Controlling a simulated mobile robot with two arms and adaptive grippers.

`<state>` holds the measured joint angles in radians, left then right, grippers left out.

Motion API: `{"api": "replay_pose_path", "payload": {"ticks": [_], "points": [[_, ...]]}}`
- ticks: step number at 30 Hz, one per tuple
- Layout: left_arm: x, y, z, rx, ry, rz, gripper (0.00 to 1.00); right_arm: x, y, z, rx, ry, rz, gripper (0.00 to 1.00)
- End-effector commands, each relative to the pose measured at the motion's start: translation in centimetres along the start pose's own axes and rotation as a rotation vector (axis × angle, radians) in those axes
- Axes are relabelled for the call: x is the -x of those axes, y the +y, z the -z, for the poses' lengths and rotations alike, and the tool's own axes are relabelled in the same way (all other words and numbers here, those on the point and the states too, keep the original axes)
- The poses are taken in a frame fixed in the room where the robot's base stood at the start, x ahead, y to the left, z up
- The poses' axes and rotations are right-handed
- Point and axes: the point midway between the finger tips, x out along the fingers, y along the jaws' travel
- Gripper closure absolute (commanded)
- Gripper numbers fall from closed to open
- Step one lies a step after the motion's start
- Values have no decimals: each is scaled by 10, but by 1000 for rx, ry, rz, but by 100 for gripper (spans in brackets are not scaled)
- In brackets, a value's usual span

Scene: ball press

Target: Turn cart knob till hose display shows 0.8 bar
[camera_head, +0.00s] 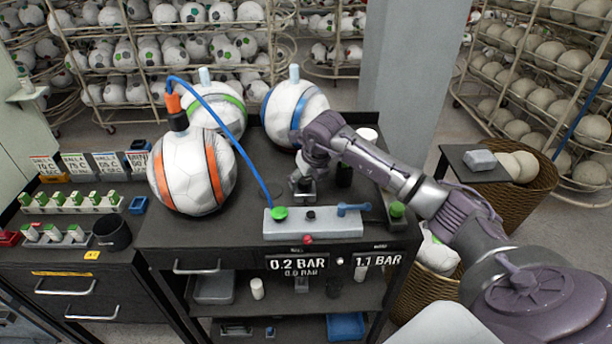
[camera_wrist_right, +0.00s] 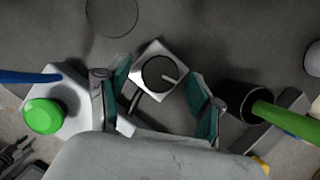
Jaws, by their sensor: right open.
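The cart knob (camera_wrist_right: 158,72) shows in the right wrist view as a dark round knob with a light pointer line, on a pale square base. My right gripper (camera_wrist_right: 157,90) is open over it, with one teal-padded finger on each side; I cannot tell whether the pads touch it. In the head view my right gripper (camera_head: 304,180) points down at the cart top (camera_head: 190,232) and hides most of the knob. The left display (camera_head: 297,264) reads 0.2 BAR, with 0.0 BAR in smaller text below. The right display (camera_head: 377,260) reads 1.1 BAR. My left gripper is out of view.
An orange-striped ball (camera_head: 190,172) carries the blue hose (camera_head: 228,130). Green-striped (camera_head: 222,100) and blue-striped (camera_head: 296,108) balls stand behind. A pale block (camera_head: 312,224) with a green button (camera_wrist_right: 43,115) is in front of the gripper. A dark cup (camera_head: 112,232) stands left.

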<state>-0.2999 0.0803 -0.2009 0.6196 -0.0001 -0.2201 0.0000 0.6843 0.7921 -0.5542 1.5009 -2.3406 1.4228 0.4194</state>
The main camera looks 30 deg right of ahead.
Motion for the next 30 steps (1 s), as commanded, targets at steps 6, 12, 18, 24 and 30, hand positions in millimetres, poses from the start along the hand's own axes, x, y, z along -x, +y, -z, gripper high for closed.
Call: {"api": "replay_pose_path", "payload": {"ticks": [6, 12, 18, 24, 30], "points": [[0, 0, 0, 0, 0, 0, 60, -1, 0, 0, 0, -1, 0, 34], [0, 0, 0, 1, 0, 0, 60, -1, 0, 0, 0, -1, 0, 62], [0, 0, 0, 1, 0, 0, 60, 0, 0, 0, 0, -1, 0, 94], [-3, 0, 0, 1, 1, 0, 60, -1, 0, 0, 12, -2, -5, 94], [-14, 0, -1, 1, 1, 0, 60, -3, -2, 0, 75, -4, -30, 94]]}}
